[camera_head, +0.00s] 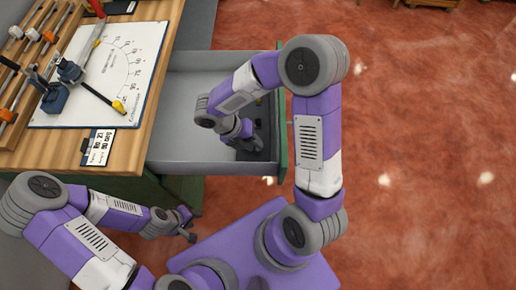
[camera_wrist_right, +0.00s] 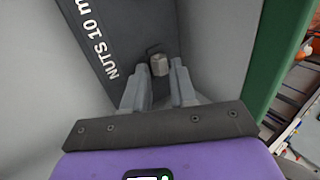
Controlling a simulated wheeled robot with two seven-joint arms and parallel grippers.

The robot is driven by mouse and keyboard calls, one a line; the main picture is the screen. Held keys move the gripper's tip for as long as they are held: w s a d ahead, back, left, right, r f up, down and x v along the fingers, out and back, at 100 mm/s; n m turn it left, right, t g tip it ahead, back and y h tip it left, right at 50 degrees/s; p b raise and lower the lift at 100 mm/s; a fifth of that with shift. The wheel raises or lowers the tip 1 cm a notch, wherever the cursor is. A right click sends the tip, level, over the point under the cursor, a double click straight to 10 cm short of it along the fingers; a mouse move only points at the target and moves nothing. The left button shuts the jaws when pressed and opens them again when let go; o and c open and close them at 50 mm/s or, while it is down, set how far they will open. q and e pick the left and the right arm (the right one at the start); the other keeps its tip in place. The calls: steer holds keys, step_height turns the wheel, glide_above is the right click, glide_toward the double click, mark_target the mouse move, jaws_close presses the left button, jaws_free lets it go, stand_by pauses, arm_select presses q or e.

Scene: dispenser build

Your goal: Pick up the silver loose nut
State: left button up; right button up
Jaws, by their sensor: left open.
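A small silver nut (camera_wrist_right: 159,64) lies on the dark surface marked "NUTS 10 m" (camera_wrist_right: 105,40) in the right wrist view. My right gripper (camera_wrist_right: 160,78) is open, with its two fingertips on either side of the nut and a gap visible between them. I cannot tell whether the fingers touch it. In the head view my right gripper (camera_head: 247,143) reaches down into the open drawer (camera_head: 185,105), and the nut cannot be made out there. My left gripper (camera_head: 188,228) is open and empty, low in front of the bench.
The wooden bench (camera_head: 155,60) holds a white board with a printed dial (camera_head: 120,60), a screwdriver-like tool (camera_head: 98,98), a blue clamp (camera_head: 55,95) and a small label card (camera_head: 98,147). The drawer walls stand around my right gripper. Red floor lies clear at right.

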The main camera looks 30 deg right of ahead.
steer(key=shift+s+d+f, duration=0.1)
steer(key=shift+d+f, duration=0.1)
steer(key=shift+f, duration=0.25)
steer(key=shift+s, duration=0.1)
jaws_close()
